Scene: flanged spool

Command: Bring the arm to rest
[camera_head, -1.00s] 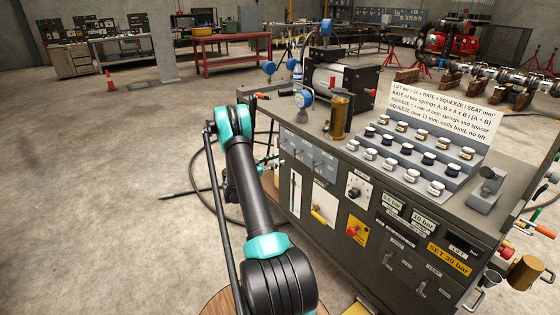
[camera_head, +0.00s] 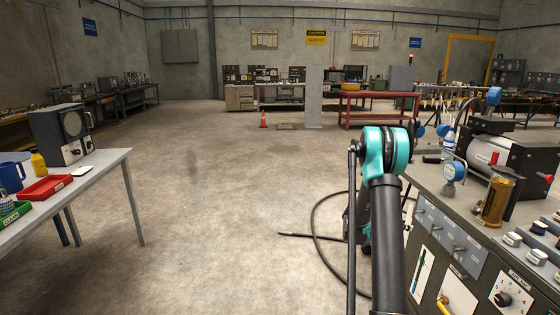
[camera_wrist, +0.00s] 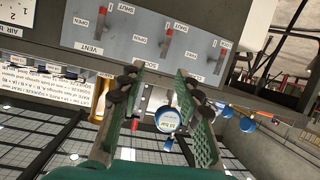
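My arm, black with teal joints, stands on the right of the head view, bent at a teal elbow in front of the workbench (camera_head: 440,205). The end of my arm is mostly hidden behind its own links there. In the wrist view my gripper (camera_wrist: 158,80) has its two dark-padded green fingers well apart, with nothing seen held between them. A grey switch panel (camera_wrist: 140,38) with red levers and OPEN and SHUT labels lies beyond the fingertips. A blue-rimmed round gauge (camera_wrist: 168,119) shows between the fingers, farther off; whether they touch anything is not clear.
The workbench carries a blue gauge (camera_head: 453,170), a brass cylinder (camera_head: 496,202) and several white-topped jars. A grey table (camera_head: 105,170) with a red tray (camera_head: 46,188) stands at the left. Open floor (camera_head: 230,200) lies between, with a black hose (camera_head: 318,225) near my arm.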

